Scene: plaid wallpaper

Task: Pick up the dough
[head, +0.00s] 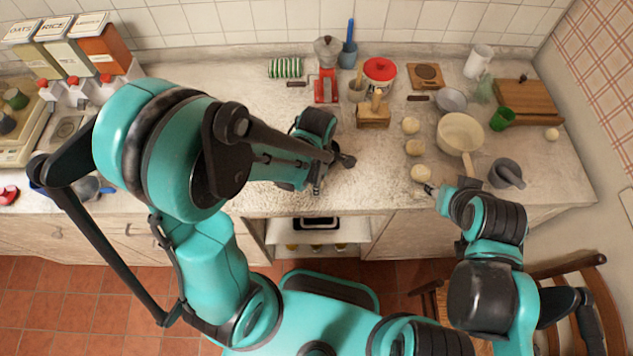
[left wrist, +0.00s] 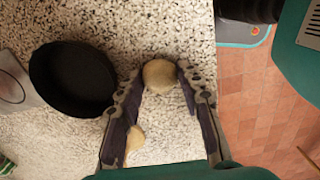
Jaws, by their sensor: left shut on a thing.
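My left gripper (left wrist: 160,82) is shut on a pale dough ball (left wrist: 158,75), which sits between its two fingertips over the speckled counter. A second pale lump (left wrist: 135,138) shows beside its left finger, partly hidden. In the head view my left gripper (head: 318,187) is low over the front of the counter, and my arm hides what it holds. Several dough balls stand in a row to its right: one at the back (head: 411,125), one in the middle (head: 415,147) and one in front (head: 421,173). My right gripper (head: 430,188) is close to the front one; its jaws are unclear.
A dark round pan (left wrist: 72,80) lies left of the held dough in the left wrist view. A cream pan (head: 460,132), a mortar (head: 507,173) and a green cup (head: 502,118) stand at the right. A wooden block (head: 373,113) and red grinder (head: 327,85) stand behind. The counter's front edge is close.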

